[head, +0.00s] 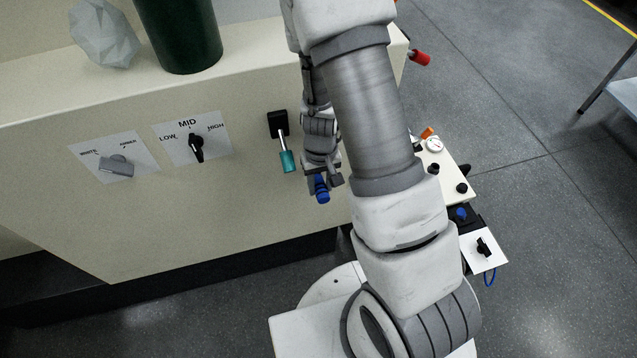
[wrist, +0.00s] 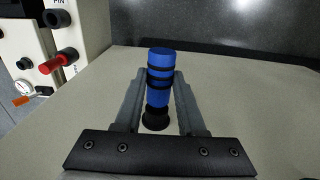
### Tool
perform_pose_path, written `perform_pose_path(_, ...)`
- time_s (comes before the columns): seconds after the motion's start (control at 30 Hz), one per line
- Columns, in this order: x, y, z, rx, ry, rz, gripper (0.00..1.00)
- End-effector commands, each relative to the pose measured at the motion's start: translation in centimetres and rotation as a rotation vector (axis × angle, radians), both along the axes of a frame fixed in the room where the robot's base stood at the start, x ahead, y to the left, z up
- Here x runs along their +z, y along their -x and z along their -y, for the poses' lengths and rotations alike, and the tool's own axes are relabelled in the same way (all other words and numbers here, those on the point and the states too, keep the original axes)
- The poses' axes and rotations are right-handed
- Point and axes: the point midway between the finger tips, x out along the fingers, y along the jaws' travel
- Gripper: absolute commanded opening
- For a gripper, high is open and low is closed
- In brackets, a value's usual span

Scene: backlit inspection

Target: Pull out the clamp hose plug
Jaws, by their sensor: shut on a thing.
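The plug (head: 321,189) is a blue cylinder, and it shows in the wrist view with black bands (wrist: 159,66). My gripper (head: 323,177) is shut on it, with one finger on each side in the wrist view (wrist: 158,90). The plug stands upright in that view above a black round piece (wrist: 155,119). I cannot tell whether the plug and this piece are joined. In the head view my gripper is in front of the pale panel (head: 255,215), and my arm hides part of the area around it.
A teal-handled lever (head: 287,160) is just left of my gripper. A MID selector knob (head: 196,147) and a grey switch (head: 117,165) are farther left. A red handle (wrist: 59,61) and a gauge (wrist: 23,87) show at left in the wrist view. A green cylinder (head: 180,35) stands on top.

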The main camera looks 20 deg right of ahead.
Motion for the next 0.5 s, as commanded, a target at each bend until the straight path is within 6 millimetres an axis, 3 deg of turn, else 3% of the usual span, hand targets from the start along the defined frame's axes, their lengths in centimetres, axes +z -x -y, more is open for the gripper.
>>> perform_pose_path(0.5, 0.0, 1.6, 0.0, 0.001, 0.000, 0.001, 0.00)
